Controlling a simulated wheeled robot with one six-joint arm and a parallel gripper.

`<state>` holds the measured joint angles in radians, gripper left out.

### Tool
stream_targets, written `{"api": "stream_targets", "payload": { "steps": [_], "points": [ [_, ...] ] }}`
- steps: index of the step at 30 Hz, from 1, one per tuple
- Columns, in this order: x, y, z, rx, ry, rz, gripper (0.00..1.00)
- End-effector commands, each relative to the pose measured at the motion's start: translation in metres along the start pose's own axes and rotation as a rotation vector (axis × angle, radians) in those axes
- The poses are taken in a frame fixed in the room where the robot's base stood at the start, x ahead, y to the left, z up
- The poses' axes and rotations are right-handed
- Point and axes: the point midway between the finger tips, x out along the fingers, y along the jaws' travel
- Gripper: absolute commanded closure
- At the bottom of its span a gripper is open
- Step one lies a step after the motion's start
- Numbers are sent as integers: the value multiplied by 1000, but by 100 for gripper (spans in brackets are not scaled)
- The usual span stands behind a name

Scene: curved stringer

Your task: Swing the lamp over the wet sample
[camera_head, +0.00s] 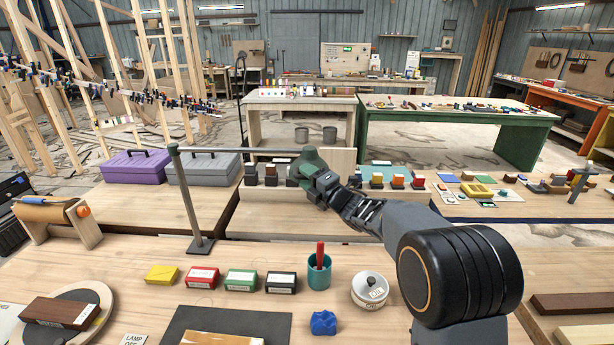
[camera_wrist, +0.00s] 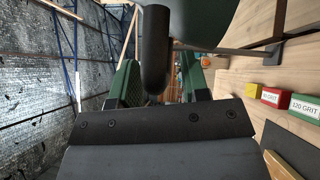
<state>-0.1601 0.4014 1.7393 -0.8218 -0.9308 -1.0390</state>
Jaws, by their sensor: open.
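The lamp has a grey post (camera_head: 188,195) on a flat base, a horizontal arm reaching right, and a green shade (camera_head: 308,160) at its end. My gripper (camera_head: 318,182) is at the shade, partly hiding it. In the wrist view the green shade (camera_wrist: 205,14) fills the top, and a dark rounded handle (camera_wrist: 155,45) comes down between the open green-padded fingers. I cannot tell whether either finger touches it. Which piece is the wet sample is unclear; a brown block (camera_head: 60,312) lies on a round disc at left, and a dark mat (camera_head: 270,322) lies at front centre.
On the bench stand a yellow block (camera_head: 161,275), red (camera_head: 201,278), green (camera_head: 241,280) and black boxes (camera_head: 281,282), a teal cup (camera_head: 319,273) with a red-handled tool, a round tin (camera_head: 369,290) and a blue lump (camera_head: 323,322). Toolboxes (camera_head: 135,167) stand behind the post.

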Motion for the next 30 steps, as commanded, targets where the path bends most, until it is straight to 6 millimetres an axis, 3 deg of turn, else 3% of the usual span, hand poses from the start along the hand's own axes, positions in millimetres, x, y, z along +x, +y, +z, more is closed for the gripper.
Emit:
{"api": "stream_targets", "payload": {
  "steps": [8,21,30],
  "points": [
    [0,0,0,0,0,0,60],
    [0,0,0,0,0,0,100],
    [0,0,-1,0,0,0,100]
  ]
}}
